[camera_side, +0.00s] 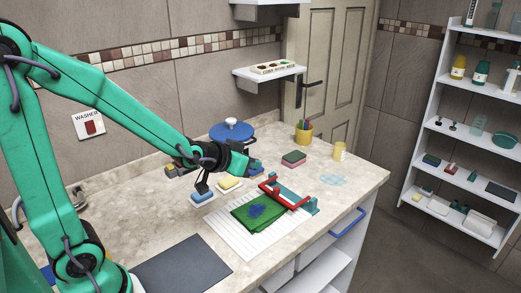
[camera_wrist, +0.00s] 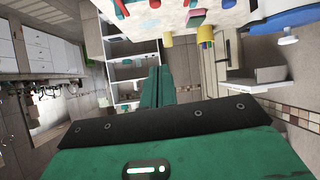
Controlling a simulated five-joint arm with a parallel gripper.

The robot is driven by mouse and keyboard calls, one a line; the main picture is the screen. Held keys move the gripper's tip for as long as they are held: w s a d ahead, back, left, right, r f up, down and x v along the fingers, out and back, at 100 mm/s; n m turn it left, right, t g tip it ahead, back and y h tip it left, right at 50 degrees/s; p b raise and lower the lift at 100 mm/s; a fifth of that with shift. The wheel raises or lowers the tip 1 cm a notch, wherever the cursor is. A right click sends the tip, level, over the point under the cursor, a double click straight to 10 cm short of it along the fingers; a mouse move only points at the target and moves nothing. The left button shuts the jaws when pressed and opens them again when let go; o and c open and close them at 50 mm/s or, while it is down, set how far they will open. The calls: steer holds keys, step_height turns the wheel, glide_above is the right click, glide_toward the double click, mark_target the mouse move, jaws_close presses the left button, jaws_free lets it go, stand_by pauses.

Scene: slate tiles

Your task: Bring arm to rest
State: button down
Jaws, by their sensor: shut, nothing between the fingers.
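My green arm reaches from the left over the stone-topped counter (camera_side: 160,225). My gripper (camera_side: 256,170) is above the middle of the counter in the side view, pointing right. In the wrist view its two green fingers (camera_wrist: 161,86) lie together, with nothing seen between them. The gripper appears apart from the things on the counter, though its exact height is hard to tell.
Blue (camera_side: 203,197) and yellow (camera_side: 229,184) sponges lie near. A dark mat (camera_side: 182,268) lies in front.

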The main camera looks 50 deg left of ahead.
steer(key=s+d+r+g, duration=0.1)
steer(key=s+r+g, duration=0.2)
steer(key=s, duration=0.7)
steer(key=s+r+m+g, duration=0.1)
steer(key=s+r+g, duration=0.2)
steer(key=s, duration=0.7)
steer(key=shift+d+r, duration=0.35)
steer(key=shift+d, duration=0.05)
